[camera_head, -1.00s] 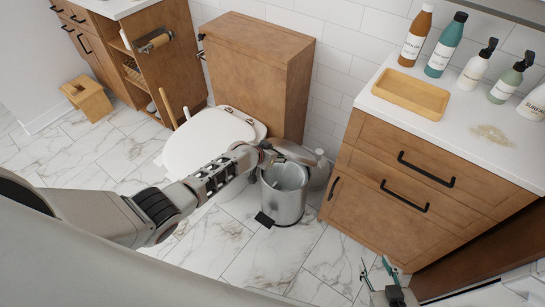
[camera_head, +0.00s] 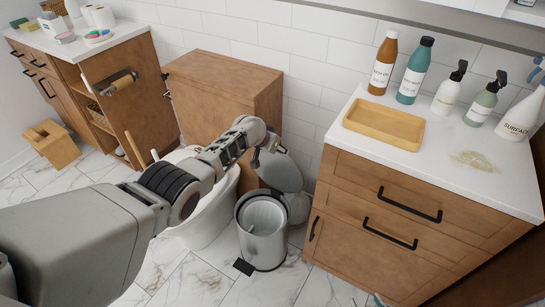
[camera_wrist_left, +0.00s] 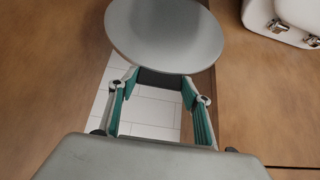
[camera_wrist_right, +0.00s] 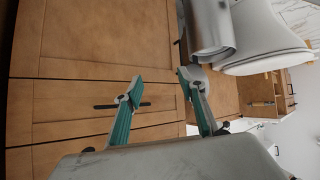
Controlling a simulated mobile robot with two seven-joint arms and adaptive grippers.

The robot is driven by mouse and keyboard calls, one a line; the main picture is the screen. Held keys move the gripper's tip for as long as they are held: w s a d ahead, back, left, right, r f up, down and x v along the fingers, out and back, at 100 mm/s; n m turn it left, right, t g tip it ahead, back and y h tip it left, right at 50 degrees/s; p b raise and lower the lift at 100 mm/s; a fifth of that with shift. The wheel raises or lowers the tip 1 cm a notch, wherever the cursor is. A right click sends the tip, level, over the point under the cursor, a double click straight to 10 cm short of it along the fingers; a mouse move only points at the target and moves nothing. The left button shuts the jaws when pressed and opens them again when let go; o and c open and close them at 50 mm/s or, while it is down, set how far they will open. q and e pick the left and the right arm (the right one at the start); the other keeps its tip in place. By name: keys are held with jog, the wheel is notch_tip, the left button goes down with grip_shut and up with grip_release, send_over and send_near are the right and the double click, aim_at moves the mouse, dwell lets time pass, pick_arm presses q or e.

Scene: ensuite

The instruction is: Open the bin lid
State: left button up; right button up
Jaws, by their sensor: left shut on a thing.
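The silver bin (camera_head: 262,237) stands on the floor between the toilet and the right cabinet. Its mouth is uncovered, showing a pale liner. The round grey lid (camera_head: 281,172) stands raised at the back of the bin, tilted up. My left arm reaches over the toilet to the lid; its fingers are mostly hidden in the head view. In the left wrist view, my left gripper (camera_wrist_left: 160,78) is shut on the lid (camera_wrist_left: 165,32), its fingertips at the lid's near edge. My right gripper (camera_wrist_right: 162,80) is open and empty in front of the cabinet drawers; the bin (camera_wrist_right: 208,30) shows beyond it.
The toilet (camera_head: 207,222) is left of the bin, partly behind my left arm. The right cabinet (camera_head: 385,225) carries a wooden tray (camera_head: 384,126) and several bottles. A pedal (camera_head: 244,267) sticks out at the bin's front. A wooden stool (camera_head: 50,143) stands far left.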

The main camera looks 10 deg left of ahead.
pick_arm(q)
jog(key=shift+w+d+r, duration=0.15)
jog(key=shift+w+d, duration=0.05)
jog(key=shift+w, duration=0.25)
jog(key=shift+w+d+r, duration=0.15)
jog(key=shift+w+d, duration=0.05)
jog(key=shift+w, duration=0.2)
jog(key=shift+w+r+b, duration=0.1)
jog(key=shift+b, duration=0.2)
pick_arm(e)
jog(key=shift+w+d+r, duration=0.15)
jog(key=shift+w, duration=0.25)
jog(key=shift+w+d+r, duration=0.1)
jog(key=shift+w+d, duration=0.05)
jog(key=shift+w, duration=0.2)
pick_arm(q)
jog(key=shift+r, duration=0.1)
jog(key=o, duration=1.6)
jog(key=shift+f, duration=0.2)
pick_arm(e)
jog(key=shift+f, duration=0.1)
pick_arm(q)
jog(key=shift+s+a+r, duration=0.1)
jog(key=shift+s, duration=0.2)
jog(key=v, duration=1.1)
jog(key=shift+r, duration=0.35)
